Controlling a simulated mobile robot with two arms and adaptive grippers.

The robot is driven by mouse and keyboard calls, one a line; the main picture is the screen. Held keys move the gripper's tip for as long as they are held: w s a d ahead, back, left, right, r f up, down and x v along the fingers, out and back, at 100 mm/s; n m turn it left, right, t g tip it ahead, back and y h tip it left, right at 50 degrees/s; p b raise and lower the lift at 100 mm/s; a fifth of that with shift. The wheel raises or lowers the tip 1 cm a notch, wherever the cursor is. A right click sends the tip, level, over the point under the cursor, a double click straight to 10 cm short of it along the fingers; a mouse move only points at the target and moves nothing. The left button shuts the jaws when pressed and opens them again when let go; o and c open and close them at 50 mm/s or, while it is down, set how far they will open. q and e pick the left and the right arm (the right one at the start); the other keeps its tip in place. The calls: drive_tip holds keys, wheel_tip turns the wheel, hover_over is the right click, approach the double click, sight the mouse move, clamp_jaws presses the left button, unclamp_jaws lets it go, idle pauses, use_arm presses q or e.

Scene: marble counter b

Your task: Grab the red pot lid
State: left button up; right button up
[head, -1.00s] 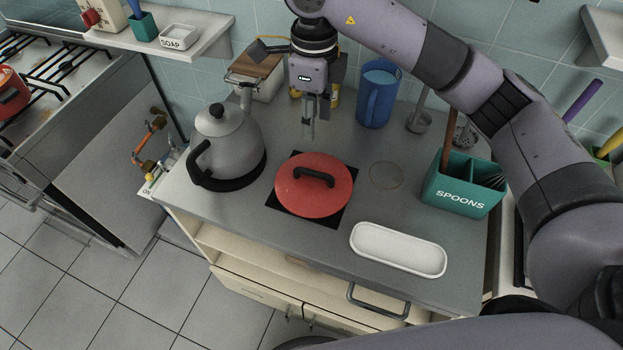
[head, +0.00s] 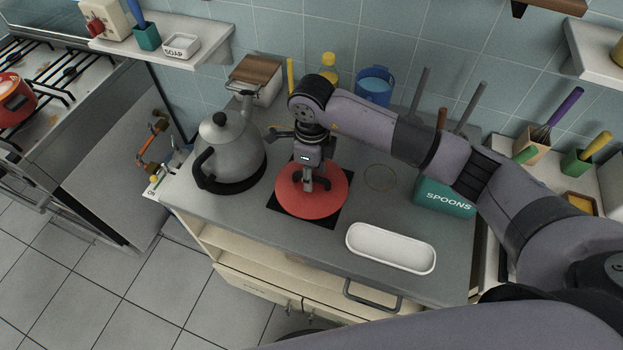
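The red pot lid (head: 325,205) lies on a black square mat (head: 284,216) on the grey counter. Its dark handle is on top and is partly hidden by my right gripper (head: 308,186). My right gripper points down from above, with its fingers at the lid's handle. I cannot tell whether the fingers are closed on the handle or only beside it. My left gripper is not in view.
A grey kettle (head: 232,150) stands close to the left of the lid. A white oval tray (head: 391,248) lies at the front right. The counter's front edge is near.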

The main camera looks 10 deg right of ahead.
drive_tip(key=shift+f, duration=0.8)
drive_tip(key=shift+c, duration=0.3)
clamp_jaws()
